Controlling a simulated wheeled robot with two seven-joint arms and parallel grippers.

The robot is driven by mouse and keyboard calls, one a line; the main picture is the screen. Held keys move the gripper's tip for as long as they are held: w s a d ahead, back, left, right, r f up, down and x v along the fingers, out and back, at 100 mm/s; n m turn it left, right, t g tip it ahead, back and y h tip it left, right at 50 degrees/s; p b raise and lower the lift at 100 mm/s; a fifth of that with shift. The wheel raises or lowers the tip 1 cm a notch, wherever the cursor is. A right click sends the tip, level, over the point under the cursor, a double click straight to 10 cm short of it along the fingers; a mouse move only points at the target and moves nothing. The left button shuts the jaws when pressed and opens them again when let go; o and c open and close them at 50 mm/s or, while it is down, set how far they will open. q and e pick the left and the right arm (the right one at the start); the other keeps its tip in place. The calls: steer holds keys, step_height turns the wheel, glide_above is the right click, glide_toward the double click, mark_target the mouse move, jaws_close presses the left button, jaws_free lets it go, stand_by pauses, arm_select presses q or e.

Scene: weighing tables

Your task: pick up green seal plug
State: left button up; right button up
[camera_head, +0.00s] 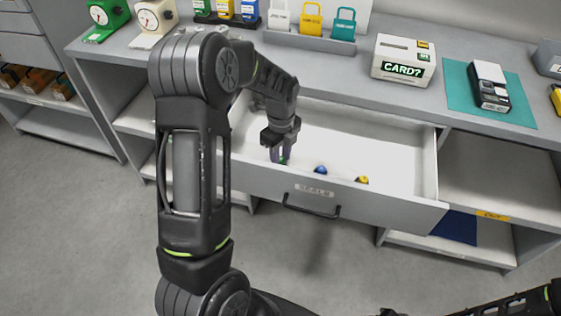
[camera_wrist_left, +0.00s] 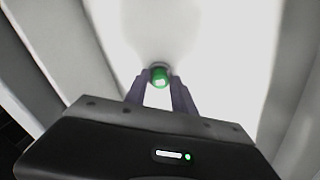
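The green seal plug (camera_wrist_left: 160,79) shows in the left wrist view between the tips of my left gripper (camera_wrist_left: 160,82). In the head view, only a little of its green (camera_head: 284,161) shows beside the fingers. My left gripper (camera_head: 279,158) points down into the open drawer, near its front wall. The fingers stand apart with the plug between their tips; whether they press on it I cannot tell. My right gripper is not in view; only part of my right arm shows at the lower right.
The open drawer (camera_head: 385,158), labelled SEALS, also holds a blue plug (camera_head: 320,169) and a yellow plug (camera_head: 362,180) along its front. Above it, the counter carries a padlock rack (camera_head: 310,40), a CARD? box (camera_head: 403,60) and a device (camera_head: 488,85) on a teal mat (camera_head: 520,113).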

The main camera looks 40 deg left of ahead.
mark_target(281, 159)
arm_select(q)
jaws_close()
steer(key=shift+r, duration=0.15)
step_height(281, 159, up, 10)
steer(key=shift+b, duration=0.3)
stand_by(0.4)
stand_by(0.5)
steer(key=w+d+r+n, duration=0.2)
steer(key=d+n, duration=0.6)
steer(key=n, duration=0.1)
steer(key=w+d+r+n, duration=0.2)
steer(key=d+n, duration=0.7)
steer(key=n, duration=0.1)
steer(key=shift+r+n, duration=0.25)
steer(key=shift+n, duration=0.05)
